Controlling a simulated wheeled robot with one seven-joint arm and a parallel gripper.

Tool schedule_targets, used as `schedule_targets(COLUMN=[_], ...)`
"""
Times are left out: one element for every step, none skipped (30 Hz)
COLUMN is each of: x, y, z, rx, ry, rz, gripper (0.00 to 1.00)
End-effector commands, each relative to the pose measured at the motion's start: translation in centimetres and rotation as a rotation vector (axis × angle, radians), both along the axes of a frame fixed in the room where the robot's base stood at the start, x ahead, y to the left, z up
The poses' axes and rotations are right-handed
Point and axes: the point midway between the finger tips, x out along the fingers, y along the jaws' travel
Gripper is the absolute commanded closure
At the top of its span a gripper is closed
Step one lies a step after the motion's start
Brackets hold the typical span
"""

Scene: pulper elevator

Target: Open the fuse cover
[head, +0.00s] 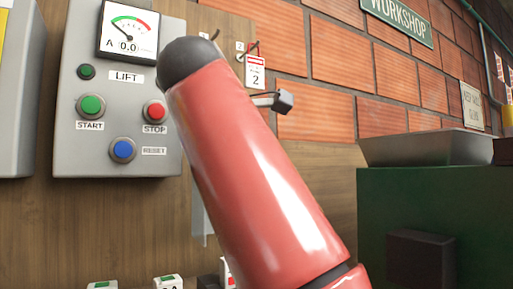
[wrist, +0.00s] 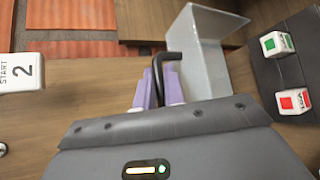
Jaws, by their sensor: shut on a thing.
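The fuse cover is a grey, see-through bent sheet (wrist: 212,68) in the upper middle of the wrist view. It stands out at an angle from the wooden board. A black bent handle (wrist: 172,56) reaches from its side to my gripper. My gripper (wrist: 158,84) has its purple fingers shut on this handle. Fuse blocks with a green face (wrist: 276,43) and a red face (wrist: 294,101) sit on a dark strip right of the cover, uncovered in this view. In the head view a narrow grey strip, likely the cover (head: 198,215), shows beside my red arm, which hides the gripper.
A grey lift control box (head: 118,100) with buttons and a gauge hangs on the board. A green machine with a metal tray (head: 428,148) stands at the right.

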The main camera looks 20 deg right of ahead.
Motion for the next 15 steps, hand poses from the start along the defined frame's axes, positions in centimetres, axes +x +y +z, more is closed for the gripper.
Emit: schedule_targets(x=[0.24,0.24,0.25,0.25,0.25,0.26,0.27,0.26,0.27,0.28,0.28,0.29,0.29,0.29,0.29], y=[0.04,0.05,0.05,0.04,0.05,0.05,0.05,0.05,0.05,0.04,0.05,0.05,0.05,0.05,0.05], z=[-0.38,-0.39,-0.40,-0.42,-0.43,-0.44,-0.45,-0.46,-0.46,-0.47,-0.48,-0.49,-0.49,-0.51,-0.48], rx=[-0.003,-0.005,-0.005,-0.005,-0.005,-0.006,-0.006,-0.006,-0.006,-0.006,-0.006,-0.006,-0.006,-0.006,-0.005], ry=[0.013,0.015,0.016,0.018,0.018,0.019,0.019,0.019,0.019,0.019,0.020,0.020,0.020,0.020,0.018], rz=[-0.004,-0.003,-0.003,-0.003,-0.003,-0.004,-0.004,-0.004,-0.004,-0.004,-0.004,-0.004,-0.004,-0.004,-0.004], gripper=[1.00,1.00,1.00,1.00,1.00,1.00,1.00,1.00,1.00,1.00,1.00,1.00,1.00,0.87,0.81])
